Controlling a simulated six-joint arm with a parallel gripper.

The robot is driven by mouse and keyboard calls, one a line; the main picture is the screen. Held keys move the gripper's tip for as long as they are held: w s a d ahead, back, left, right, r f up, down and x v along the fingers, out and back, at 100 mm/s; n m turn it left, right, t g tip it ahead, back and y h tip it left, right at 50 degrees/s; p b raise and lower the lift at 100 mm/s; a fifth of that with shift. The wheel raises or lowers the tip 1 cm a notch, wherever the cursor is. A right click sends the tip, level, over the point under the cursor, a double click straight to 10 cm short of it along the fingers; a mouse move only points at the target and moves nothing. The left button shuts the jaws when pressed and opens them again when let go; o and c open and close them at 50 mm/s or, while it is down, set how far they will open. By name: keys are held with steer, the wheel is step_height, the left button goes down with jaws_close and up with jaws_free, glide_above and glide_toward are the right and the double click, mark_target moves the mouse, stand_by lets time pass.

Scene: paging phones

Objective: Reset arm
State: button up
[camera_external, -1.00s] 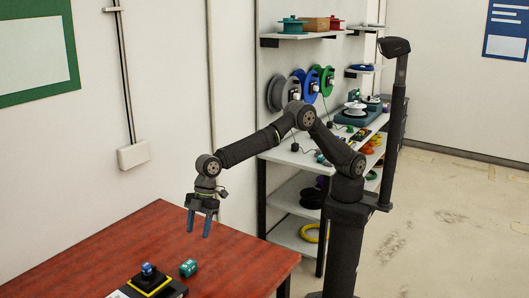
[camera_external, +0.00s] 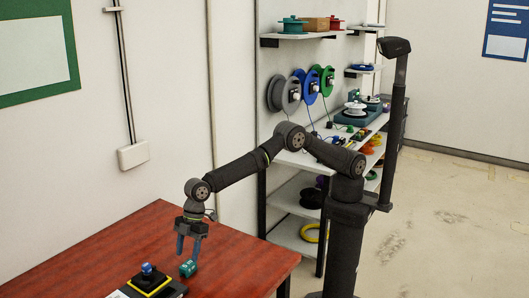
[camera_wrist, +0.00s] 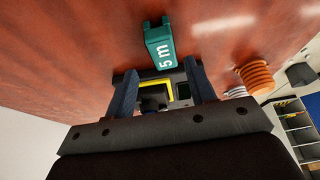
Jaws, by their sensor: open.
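My gripper (camera_external: 189,245) points down over the red-brown table (camera_external: 225,262), with its two blue fingers apart and nothing seen between them. In the wrist view the gripper (camera_wrist: 160,82) is open, and the teal block (camera_wrist: 161,45), marked "5 m", lies beyond the fingertips. A black device with a yellow edge and a blue knob (camera_external: 147,268) stands left of the block. It shows partly between the fingers in the wrist view (camera_wrist: 176,92).
An orange coil (camera_wrist: 256,75) lies near the right finger in the wrist view. A shelf unit with spools (camera_external: 310,88) stands behind my arm along the wall. The rear of the table is clear.

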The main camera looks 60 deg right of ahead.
steer(key=w+d+r, duration=0.6)
steer(key=w+d, duration=0.1)
steer(key=d, duration=0.1)
steer(key=w+d+f+m+t, duration=0.1)
steer(key=w+d+f+m, duration=0.1)
steer(key=w+d, duration=0.6)
steer(key=w+d+f+m+t+h, duration=0.1)
steer(key=w+d+f+m, duration=0.2)
steer(key=w+d, duration=0.5)
steer(key=w+d+f+m+t, duration=0.1)
steer(key=w+d+m, duration=0.4)
steer(key=d, duration=1.4)
steer(key=w+f, duration=0.1)
steer(key=w, duration=0.2)
steer(key=shift+w+d+f+t+h, duration=0.2)
steer(key=shift+w+t+h, duration=0.1)
steer(key=shift+w+h, duration=0.1)
